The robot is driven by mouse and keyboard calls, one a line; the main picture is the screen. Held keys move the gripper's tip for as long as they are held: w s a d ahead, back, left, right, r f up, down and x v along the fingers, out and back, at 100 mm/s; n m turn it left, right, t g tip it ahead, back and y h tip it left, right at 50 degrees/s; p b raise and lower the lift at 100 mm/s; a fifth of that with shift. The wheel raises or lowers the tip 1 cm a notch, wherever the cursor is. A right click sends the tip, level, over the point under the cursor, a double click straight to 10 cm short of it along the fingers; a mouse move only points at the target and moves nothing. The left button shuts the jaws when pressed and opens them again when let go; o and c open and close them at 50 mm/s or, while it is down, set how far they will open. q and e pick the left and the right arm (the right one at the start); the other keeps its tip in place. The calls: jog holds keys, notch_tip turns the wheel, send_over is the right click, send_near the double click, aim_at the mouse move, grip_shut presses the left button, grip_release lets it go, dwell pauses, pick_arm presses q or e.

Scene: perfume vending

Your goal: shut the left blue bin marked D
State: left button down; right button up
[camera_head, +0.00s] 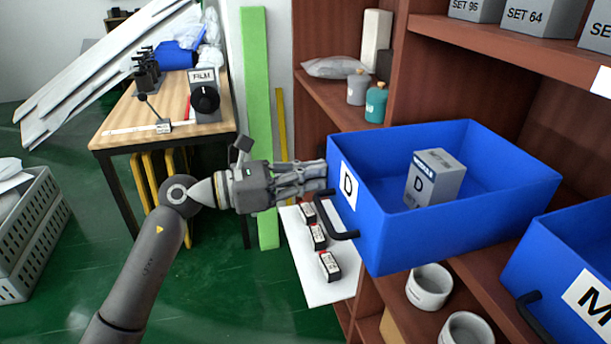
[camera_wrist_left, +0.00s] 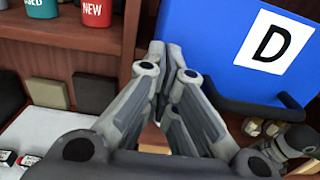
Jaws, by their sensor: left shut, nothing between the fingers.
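The blue bin marked D (camera_head: 385,235) sticks out from the wooden shelf in the head view, open at the top. A grey box labelled D (camera_head: 435,180) stands inside it. Its black handle (camera_head: 335,218) is on the front face, below the white D label. My left gripper (camera_head: 322,172) is shut and empty, its fingertips at the left end of the bin's front, beside the label and above the handle. In the left wrist view the fingers (camera_wrist_left: 172,55) come together close to the blue front (camera_wrist_left: 215,45); I cannot tell whether they touch it. My right gripper is not in view.
A second blue bin marked M (camera_head: 560,260) is at the right. White bowls (camera_head: 429,285) sit on the shelf below. A white board (camera_head: 300,260) with small boxes lies under the gripper. A wooden table (camera_head: 150,115) stands at the left, with green floor between.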

pick_arm(q)
send_near(395, 178)
jog(key=d+r, duration=0.1)
jog(key=d, duration=0.1)
jog(key=w+d+r, duration=0.1)
jog(key=d+r, duration=0.1)
jog(key=shift+w+r, duration=0.15)
jog(key=shift+r, duration=0.2)
jog(key=x, duration=0.5)
jog(key=shift+w+d+f, duration=0.1)
jog(key=shift+d, duration=0.25)
jog(key=shift+d+r, duration=0.1)
jog(key=shift+r, duration=0.1)
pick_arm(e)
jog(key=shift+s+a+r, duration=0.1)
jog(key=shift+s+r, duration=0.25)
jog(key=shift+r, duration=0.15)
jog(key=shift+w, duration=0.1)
